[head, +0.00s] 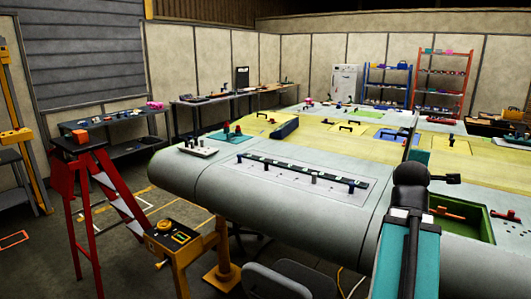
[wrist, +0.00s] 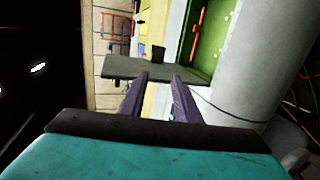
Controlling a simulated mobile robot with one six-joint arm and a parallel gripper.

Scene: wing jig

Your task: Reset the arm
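My arm stands at the right of the head view, with a teal link and a dark joint on top. A flat dark grey piece (wrist: 125,67) shows across the view at the fingertips. I cannot tell whether it touches them.
The large grey wing (head: 210,175) fills the middle and right, with a green recess (head: 470,222) close to my arm. A red stepladder (head: 85,180) and a yellow stand (head: 175,235) are at the left. Benches (head: 110,121) and shelves (head: 440,70) line the back.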

